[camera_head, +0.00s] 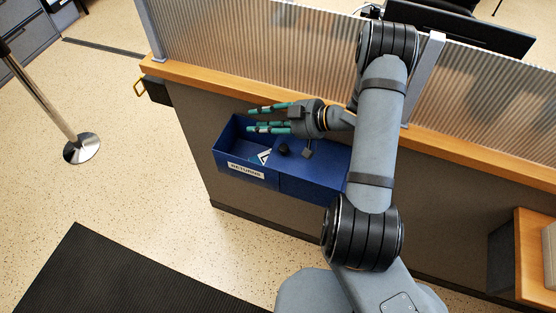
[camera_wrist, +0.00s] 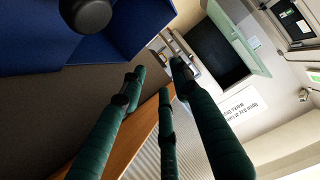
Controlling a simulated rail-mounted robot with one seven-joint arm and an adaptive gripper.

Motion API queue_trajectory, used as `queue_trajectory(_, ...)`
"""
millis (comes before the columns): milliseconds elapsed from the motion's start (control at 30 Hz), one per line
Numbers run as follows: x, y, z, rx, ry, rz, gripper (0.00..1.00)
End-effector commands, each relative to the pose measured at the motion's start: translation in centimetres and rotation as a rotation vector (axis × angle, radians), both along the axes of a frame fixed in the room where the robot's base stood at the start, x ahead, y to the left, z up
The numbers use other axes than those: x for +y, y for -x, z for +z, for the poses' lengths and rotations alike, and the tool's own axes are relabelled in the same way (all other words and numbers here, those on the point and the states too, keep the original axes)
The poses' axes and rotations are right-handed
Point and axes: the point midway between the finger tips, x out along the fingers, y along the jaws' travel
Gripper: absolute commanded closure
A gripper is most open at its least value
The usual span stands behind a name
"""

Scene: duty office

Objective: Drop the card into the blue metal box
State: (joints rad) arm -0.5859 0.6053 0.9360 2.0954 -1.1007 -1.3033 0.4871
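The blue metal box (camera_head: 313,180) is fixed to the front of the counter in the head view, with a label that seems to read "RETURNS". Its left part is open at the top and its right part is covered. A small white piece with a dark mark, seemingly the card (camera_head: 264,156), lies inside the open part. My gripper (camera_head: 252,121) is above the box's back edge, its teal fingers pointing left. The fingers are spread and nothing shows between them in the wrist view (camera_wrist: 160,75). The box (camera_wrist: 135,25) is at the upper left there.
A black knob (camera_head: 284,150) is at the box's middle. The wooden counter edge (camera_head: 205,78) and ribbed glass screen (camera_head: 250,45) stand behind the box. A metal post (camera_head: 45,95) stands at left. A black mat (camera_head: 110,275) lies on the floor, which is otherwise clear in front.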

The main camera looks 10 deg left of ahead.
Motion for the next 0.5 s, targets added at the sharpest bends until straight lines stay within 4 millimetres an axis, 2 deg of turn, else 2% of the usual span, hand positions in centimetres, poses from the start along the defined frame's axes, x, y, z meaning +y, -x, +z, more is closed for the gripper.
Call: queue_trajectory(500, -8.5, 1.5, 4.2, -0.002, -0.001, -0.002, 0.69)
